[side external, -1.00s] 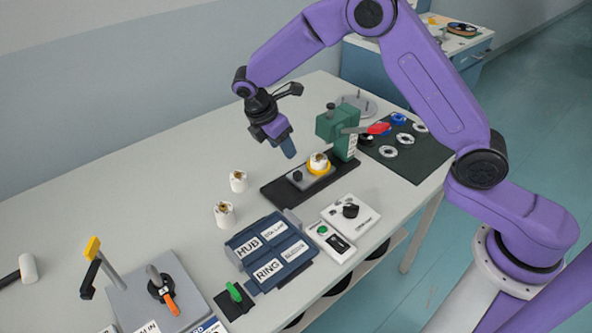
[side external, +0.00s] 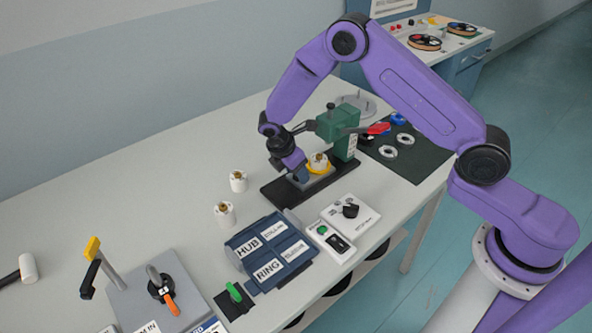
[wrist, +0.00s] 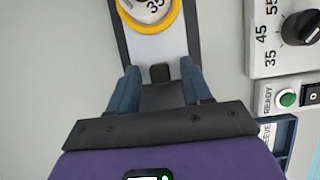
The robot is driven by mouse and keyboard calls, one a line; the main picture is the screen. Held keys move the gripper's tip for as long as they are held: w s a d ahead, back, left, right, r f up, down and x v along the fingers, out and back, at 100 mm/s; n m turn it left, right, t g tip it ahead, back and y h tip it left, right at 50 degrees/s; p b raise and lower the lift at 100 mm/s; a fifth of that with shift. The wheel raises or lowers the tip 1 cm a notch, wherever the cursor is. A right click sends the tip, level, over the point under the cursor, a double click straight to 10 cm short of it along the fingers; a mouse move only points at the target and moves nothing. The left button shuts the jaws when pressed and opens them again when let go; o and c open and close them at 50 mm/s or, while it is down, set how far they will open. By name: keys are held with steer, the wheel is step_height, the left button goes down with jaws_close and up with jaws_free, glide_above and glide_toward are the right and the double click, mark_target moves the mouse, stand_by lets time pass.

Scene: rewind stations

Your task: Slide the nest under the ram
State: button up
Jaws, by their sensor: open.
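The nest is a grey sliding plate (wrist: 158,45) with a yellow ring (side external: 320,169) and a white hub (side external: 318,160) in it. It sits on a dark base rail (side external: 279,193). A small black knob (wrist: 160,73) stands at the plate's near end. My gripper (side external: 301,177) is low over that end, and in the wrist view its open blue fingers (wrist: 160,82) are on either side of the knob, with gaps visible. The green press (side external: 336,124) that carries the ram stands at the rail's far end, beyond the nest. The ram's tip is hard to make out.
A white dial box (side external: 350,213) and a button box (side external: 331,243) lie in front of the rail. A blue HUB and RING tray (side external: 268,250) is nearby. A dark mat with rings (side external: 425,159) lies right.

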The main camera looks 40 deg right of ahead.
mark_target(310, 170)
jaws_close()
steer(key=shift+d, duration=1.9)
jaws_free()
steer(key=shift+a+r, duration=0.1)
steer(key=shift+a+r, duration=0.15)
steer(key=shift+r, duration=0.2)
steer(key=v, duration=1.6)
steer(key=shift+r, duration=0.2)
